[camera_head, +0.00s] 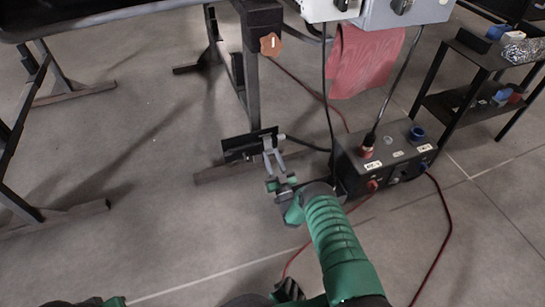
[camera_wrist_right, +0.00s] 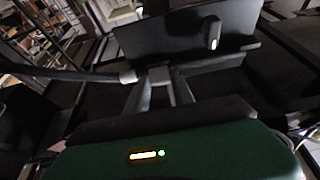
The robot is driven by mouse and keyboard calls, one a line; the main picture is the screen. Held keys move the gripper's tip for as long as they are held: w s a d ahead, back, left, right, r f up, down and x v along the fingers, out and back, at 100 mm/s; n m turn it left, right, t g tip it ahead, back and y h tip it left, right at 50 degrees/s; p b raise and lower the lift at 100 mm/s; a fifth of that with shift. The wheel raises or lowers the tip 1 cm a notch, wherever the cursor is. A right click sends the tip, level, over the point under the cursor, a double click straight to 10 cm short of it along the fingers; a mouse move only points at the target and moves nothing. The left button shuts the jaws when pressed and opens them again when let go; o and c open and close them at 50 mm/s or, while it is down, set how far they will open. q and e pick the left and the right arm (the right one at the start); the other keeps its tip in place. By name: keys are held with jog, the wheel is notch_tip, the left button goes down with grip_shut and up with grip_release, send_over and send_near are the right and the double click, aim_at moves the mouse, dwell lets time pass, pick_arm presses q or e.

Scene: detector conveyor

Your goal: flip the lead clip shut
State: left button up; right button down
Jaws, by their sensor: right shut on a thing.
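A dark bracket plate (camera_head: 240,147) is fixed low on the conveyor's leg. My right gripper (camera_head: 271,153) reaches the plate's right end. In the right wrist view its two grey fingers (camera_wrist_right: 160,78) close in at the plate's lower edge, on a small part there, likely the lead clip, mostly hidden between them. A black lead (camera_wrist_right: 65,75) with a grey end meets this spot from the left.
A black control box (camera_head: 385,160) with plugs stands on the floor right of my right gripper. Red cables (camera_head: 438,225) run across the floor. A red cloth (camera_head: 365,60) hangs above the box. A dark shelf (camera_head: 470,105) stands at right. The floor at left is mostly clear.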

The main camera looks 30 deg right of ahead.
jog(key=shift+f, duration=0.3)
jog(key=c, duration=1.1)
grip_release()
jog(key=shift+w+h, duration=0.1)
jog(key=shift+h, duration=0.2)
jog(key=p+v, duration=0.1)
jog(key=v, duration=0.6)
jog(key=shift+f+p, duration=0.25)
jog(key=shift+p, duration=0.05)
